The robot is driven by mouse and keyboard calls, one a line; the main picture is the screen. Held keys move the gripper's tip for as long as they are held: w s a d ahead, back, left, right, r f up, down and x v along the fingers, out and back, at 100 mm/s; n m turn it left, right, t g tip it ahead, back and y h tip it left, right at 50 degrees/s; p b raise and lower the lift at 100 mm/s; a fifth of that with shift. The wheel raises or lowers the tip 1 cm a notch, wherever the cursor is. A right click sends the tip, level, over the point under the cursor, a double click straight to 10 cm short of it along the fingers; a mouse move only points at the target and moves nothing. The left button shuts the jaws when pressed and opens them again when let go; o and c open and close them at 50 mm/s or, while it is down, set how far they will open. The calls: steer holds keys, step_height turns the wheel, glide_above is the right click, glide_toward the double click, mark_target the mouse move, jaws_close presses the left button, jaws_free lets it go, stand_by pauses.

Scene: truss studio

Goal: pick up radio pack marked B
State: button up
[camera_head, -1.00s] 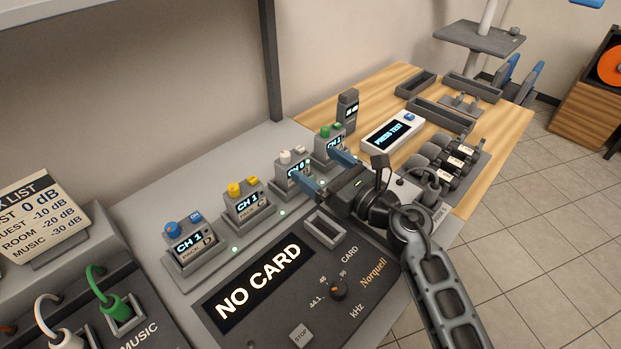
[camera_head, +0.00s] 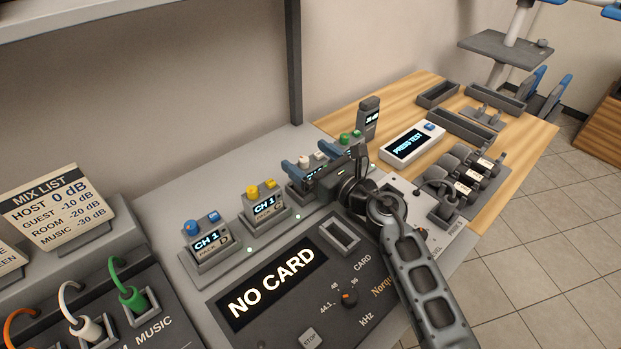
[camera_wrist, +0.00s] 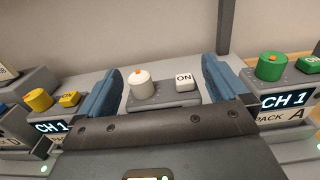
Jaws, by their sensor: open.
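The radio packs stand in a row on the grey desk. The pack with white controls (camera_head: 307,159) sits between the two blue fingers of my open gripper (camera_head: 313,161). In the wrist view, its white round knob and ON button (camera_wrist: 164,86) show between the fingers; my gripper's body hides its front and label, so I cannot read its letter. The green-knobbed pack, marked A (camera_wrist: 283,108), is to the right. The yellow-knobbed pack (camera_head: 265,206) and the blue-knobbed pack, marked D (camera_head: 207,243), are to the left. I see no contact with the white-controlled pack.
Neighbouring packs stand close on both sides of my fingers. A dark upright handset (camera_head: 368,118) and a white PRESS TEST box (camera_head: 412,143) are to the right. The NO CARD panel (camera_head: 345,262) lies in front. A grey post (camera_head: 293,70) rises behind.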

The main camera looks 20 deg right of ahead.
steer(key=c, duration=1.3)
steer(key=shift+r, duration=0.1)
